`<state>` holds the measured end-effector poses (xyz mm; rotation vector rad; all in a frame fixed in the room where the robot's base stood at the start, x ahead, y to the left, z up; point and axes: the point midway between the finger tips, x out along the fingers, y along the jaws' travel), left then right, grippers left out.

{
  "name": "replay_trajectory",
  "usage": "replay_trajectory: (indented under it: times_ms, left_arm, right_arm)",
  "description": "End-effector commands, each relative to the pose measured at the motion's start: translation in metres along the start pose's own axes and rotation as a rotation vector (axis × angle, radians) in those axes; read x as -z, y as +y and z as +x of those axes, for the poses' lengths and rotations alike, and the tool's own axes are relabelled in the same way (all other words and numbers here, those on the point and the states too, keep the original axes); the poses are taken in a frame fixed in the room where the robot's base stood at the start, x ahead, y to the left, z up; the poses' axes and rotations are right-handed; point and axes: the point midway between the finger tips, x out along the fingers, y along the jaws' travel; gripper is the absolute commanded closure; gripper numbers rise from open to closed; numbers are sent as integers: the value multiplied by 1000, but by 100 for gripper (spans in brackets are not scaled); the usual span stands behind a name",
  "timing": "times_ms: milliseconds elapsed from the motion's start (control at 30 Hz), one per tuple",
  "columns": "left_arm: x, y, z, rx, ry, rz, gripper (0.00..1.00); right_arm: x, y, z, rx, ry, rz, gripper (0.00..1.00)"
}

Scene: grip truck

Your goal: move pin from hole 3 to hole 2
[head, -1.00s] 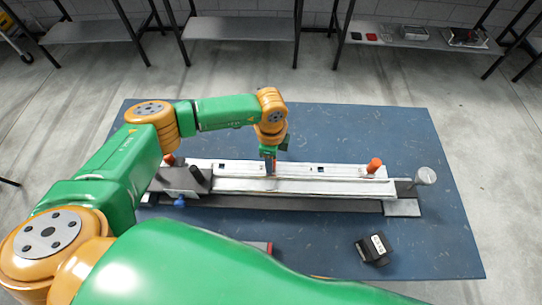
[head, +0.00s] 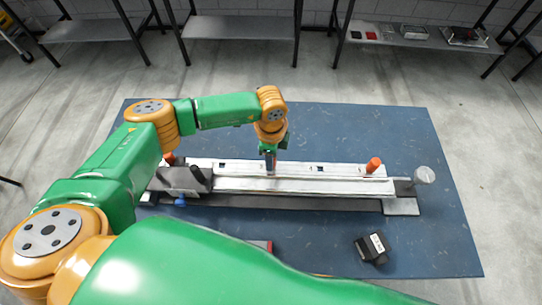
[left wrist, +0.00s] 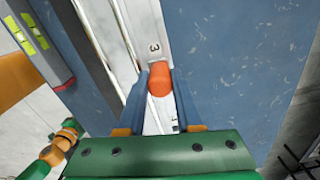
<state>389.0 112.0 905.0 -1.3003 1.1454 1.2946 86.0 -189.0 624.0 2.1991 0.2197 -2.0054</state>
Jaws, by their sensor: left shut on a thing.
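A long metal fixture (head: 300,185) lies across the blue table, with a light top rail marked by small dark square holes. My left gripper (head: 270,170) points down at the rail near its middle. In the left wrist view its blue fingers (left wrist: 160,85) are shut on an orange pin (left wrist: 159,78), one on each side. The printed number 3 (left wrist: 154,47) shows on the rail beside the pin. The pin's lower end is hidden, so I cannot tell whether it sits in the hole. One dark hole (head: 221,167) shows left of the gripper, another (head: 320,168) right. My right gripper is out of view.
Orange pieces stand near the fixture's left end (head: 169,160) and right end (head: 374,164). The table behind the rail is clear.

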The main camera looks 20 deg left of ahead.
Motion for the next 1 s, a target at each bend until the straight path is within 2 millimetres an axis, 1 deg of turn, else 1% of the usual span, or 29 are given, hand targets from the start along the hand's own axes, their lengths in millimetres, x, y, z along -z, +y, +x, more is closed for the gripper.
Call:
replay_trajectory:
  times_ms: [500,733,1000]
  left_arm:
    - [0,0,-16,0,0,0,96]
    - [0,0,-19,0,0,0,96]
    - [0,0,-35,-1,0,0,96]
  right_arm:
    - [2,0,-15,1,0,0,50]
    - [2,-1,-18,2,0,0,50]
    - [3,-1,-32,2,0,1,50]
